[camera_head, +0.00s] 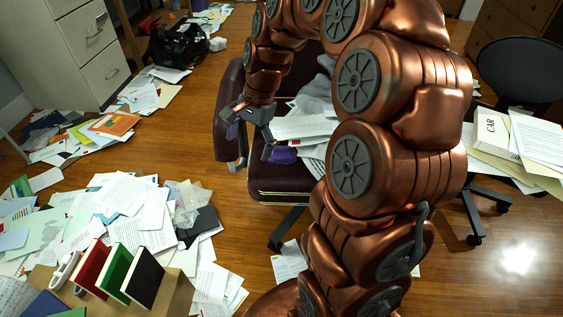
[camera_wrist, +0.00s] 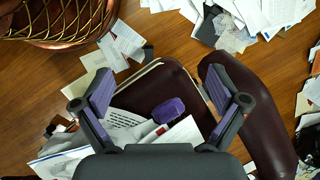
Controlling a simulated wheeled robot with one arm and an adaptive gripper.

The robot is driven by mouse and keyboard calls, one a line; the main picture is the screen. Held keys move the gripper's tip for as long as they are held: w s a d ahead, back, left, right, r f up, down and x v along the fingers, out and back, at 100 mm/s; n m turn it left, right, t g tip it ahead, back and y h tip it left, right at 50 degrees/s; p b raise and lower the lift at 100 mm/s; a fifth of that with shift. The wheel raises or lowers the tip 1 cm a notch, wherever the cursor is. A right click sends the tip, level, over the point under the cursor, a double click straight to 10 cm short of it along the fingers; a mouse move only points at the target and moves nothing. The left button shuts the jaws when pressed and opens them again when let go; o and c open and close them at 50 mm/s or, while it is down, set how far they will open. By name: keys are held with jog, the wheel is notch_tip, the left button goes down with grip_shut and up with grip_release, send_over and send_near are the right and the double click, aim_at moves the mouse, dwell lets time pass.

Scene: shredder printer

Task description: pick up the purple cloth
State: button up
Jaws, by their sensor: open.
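The purple cloth (camera_wrist: 168,110) is a small crumpled bundle on the seat of a dark maroon office chair (camera_wrist: 168,85). It lies beside white papers, between my open fingers as seen in the wrist view. In the head view the cloth (camera_head: 284,155) shows just below and right of my gripper (camera_head: 250,141), partly hidden by it. My gripper is open and empty above the chair (camera_head: 285,185). Its fingers have purple pads. I cannot tell the exact height gap to the cloth.
Papers (camera_head: 300,127) and a grey cloth (camera_head: 318,92) lie on the chair seat, beside its armrest (camera_wrist: 245,115). Loose papers (camera_head: 120,205) cover the floor at left. A black chair (camera_head: 520,70) stands at right. Bare floor (camera_head: 190,140) lies left of the maroon chair.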

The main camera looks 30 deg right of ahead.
jog(key=w+d+f+m+t+b, duration=0.1)
jog(key=w+d+f+m+b, duration=0.3)
jog(key=w+d+f+m, duration=0.4)
jog(key=m+t+b, duration=0.2)
jog(key=m+b, duration=0.1)
send_over(283, 147)
jog(key=s+d, duration=0.1)
jog(key=d, duration=0.1)
notch_tip(283, 147, down, 6)
jog(key=shift+s+a+r, duration=0.1)
jog(key=shift+s+r, duration=0.05)
jog(key=shift+r, duration=0.05)
jog(key=shift+d+f+m, duration=0.2)
jog(key=shift+f+m, duration=0.1)
jog(key=shift+m, duration=0.1)
jog(key=shift+f, duration=0.35)
jog(key=shift+a+b+x, duration=0.15)
jog(key=shift+b+x, duration=0.75)
jog(key=shift+x, duration=0.85)
jog(key=shift+a+b+x, duration=0.15)
jog(key=shift+b+x, duration=0.7)
jog(key=shift+x, duration=0.85)
jog(key=shift+r, duration=0.15)
jog(key=c, duration=1.2)
jog(key=shift+r, duration=0.15)
